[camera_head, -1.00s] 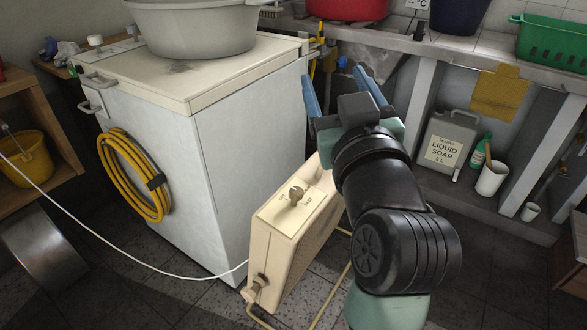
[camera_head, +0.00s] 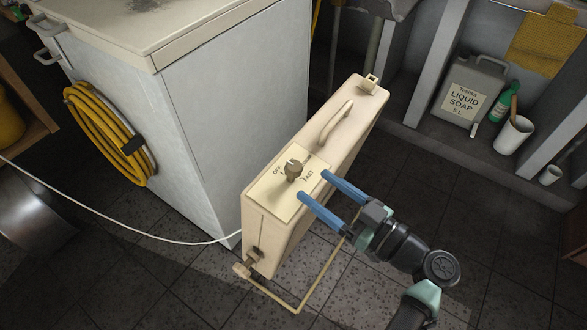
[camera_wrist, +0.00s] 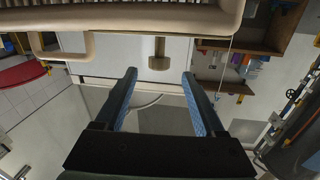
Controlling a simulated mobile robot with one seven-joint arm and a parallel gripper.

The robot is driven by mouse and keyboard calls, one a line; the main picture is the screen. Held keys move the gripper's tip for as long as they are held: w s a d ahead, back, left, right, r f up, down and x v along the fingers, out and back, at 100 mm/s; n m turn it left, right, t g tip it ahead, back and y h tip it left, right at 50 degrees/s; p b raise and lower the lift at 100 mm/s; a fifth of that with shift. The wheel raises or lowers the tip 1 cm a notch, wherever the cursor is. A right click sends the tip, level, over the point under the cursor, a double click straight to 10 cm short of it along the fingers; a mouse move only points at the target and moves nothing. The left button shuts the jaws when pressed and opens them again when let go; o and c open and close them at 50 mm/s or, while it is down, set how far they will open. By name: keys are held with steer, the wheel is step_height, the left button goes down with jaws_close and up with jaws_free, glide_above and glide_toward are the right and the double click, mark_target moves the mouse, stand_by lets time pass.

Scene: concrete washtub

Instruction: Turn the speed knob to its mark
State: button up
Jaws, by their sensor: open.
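The speed knob (camera_head: 293,170) is a small brownish knob on a cream panel on top of a beige upright case (camera_head: 315,150). Printed labels OFF and FAST lie on either side of it; its exact pointer direction is hard to read. My gripper (camera_head: 313,184) is open, its two blue fingers aimed at the knob from the right, tips just short of it.
A carry handle (camera_head: 336,123) rises from the case behind the knob. A white cabinet (camera_head: 235,110) with a coiled yellow hose (camera_head: 110,135) stands to the left. A liquid soap can (camera_head: 468,95) sits on a shelf at right. Open tiled floor lies in front.

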mark_target(300, 174)
steer(key=b+x, duration=0.1)
steer(key=x, duration=0.6)
steer(key=shift+w+a, duration=0.1)
steer(key=shift+w, duration=0.05)
steer(key=shift+f, duration=0.1)
jaws_close()
